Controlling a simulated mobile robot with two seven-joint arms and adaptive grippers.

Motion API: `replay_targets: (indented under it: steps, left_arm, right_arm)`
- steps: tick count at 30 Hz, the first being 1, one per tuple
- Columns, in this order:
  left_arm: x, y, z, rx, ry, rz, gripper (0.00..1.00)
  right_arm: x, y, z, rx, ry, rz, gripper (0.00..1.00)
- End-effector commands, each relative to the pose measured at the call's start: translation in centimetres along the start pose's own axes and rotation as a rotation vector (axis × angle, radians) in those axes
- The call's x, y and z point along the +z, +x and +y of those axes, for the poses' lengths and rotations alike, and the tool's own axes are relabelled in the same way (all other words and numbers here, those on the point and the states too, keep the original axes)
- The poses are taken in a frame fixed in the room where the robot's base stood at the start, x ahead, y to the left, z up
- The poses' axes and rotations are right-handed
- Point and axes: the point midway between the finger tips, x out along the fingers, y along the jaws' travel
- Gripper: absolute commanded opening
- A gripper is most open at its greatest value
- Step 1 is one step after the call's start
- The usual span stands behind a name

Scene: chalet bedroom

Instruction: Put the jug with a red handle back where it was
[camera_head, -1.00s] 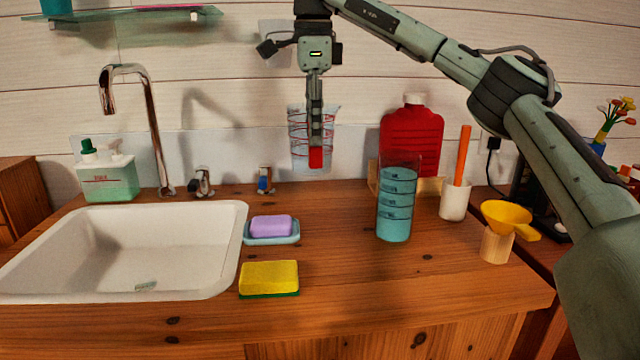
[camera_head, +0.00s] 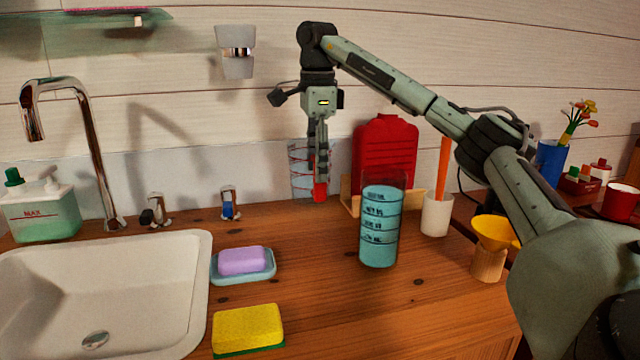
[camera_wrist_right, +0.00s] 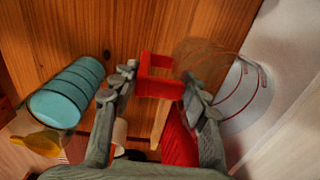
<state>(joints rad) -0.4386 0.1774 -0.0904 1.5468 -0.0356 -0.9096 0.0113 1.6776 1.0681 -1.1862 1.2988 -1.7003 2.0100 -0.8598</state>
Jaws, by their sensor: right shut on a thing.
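The jug (camera_head: 299,168) is clear with red markings and a red handle (camera_head: 320,191). In the head view it is upright at the back of the counter, near the wall, partly hidden by my right gripper (camera_head: 320,178). That gripper points down and is shut on the red handle. The wrist view shows the handle (camera_wrist_right: 157,76) between the fingertips and the clear jug wall (camera_wrist_right: 240,98) to the right. I cannot tell whether the jug's base touches the counter. My left gripper is not in view.
A clear cylinder of blue liquid (camera_head: 380,232) stands in front and to the right. A red hot-water bottle (camera_head: 385,160), a white cup (camera_head: 436,215) and a yellow funnel (camera_head: 494,233) are further right. Wood before the jug is clear.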

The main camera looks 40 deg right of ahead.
Motion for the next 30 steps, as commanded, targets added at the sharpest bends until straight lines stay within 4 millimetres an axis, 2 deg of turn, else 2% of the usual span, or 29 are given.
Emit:
replay_targets:
  steps: [5, 15, 28, 29, 30]
  left_arm:
    - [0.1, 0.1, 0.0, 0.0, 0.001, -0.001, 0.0]
    - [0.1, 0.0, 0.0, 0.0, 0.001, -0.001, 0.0]
    - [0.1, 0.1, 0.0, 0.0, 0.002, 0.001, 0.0]
    - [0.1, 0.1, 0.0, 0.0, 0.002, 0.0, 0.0]
    - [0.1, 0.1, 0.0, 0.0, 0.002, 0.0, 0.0]
  right_arm:
    - [-0.7, 0.8, 0.0, 0.0, -0.002, 0.0, 0.03]
    - [-0.6, 4.2, 0.2, 0.001, -0.001, -0.001, 0.03]
    - [-0.6, 4.7, 0.2, -0.001, -0.001, -0.001, 0.03]
    - [-0.6, 4.7, 0.2, -0.001, -0.001, 0.0, 0.47]
    - [-0.6, 4.7, 0.2, -0.001, -0.001, 0.0, 0.52]
